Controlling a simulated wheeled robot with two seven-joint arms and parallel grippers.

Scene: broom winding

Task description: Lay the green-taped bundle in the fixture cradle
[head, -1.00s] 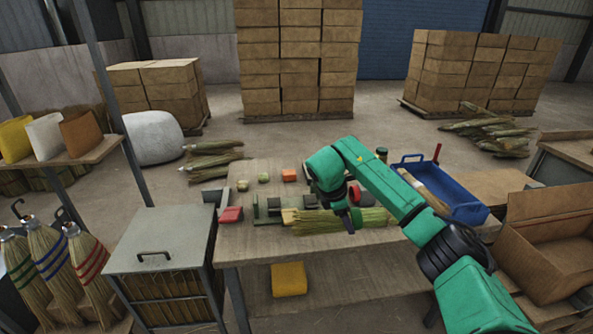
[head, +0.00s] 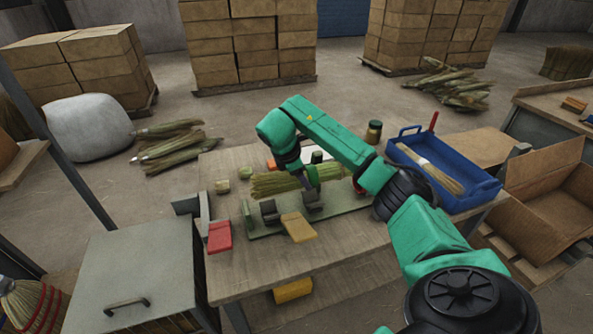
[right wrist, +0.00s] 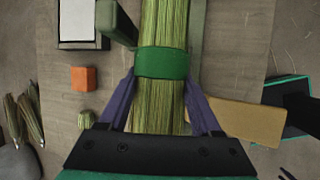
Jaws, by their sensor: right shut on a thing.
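The straw bundle (head: 270,185) lies roughly level across the far side of the fixture (head: 343,212) in the head view. In the right wrist view, a green tape band (right wrist: 161,63) wraps the bundle (right wrist: 157,115). My right gripper (head: 312,188) is shut on the bundle; its purple fingers (right wrist: 161,100) flank it just by the tape. The fixture has a green base, black cradle blocks (head: 269,211) and a tan lever (head: 298,227) towards me. I cannot tell whether the bundle touches the cradle. My left gripper is not in view.
A red block (head: 219,237) lies left of the fixture. A blue tray (head: 470,195) with a brush stands at the right, with a dark jar (head: 374,132) near it. An orange cube (right wrist: 84,79) is near the bundle. The table's front is clear.

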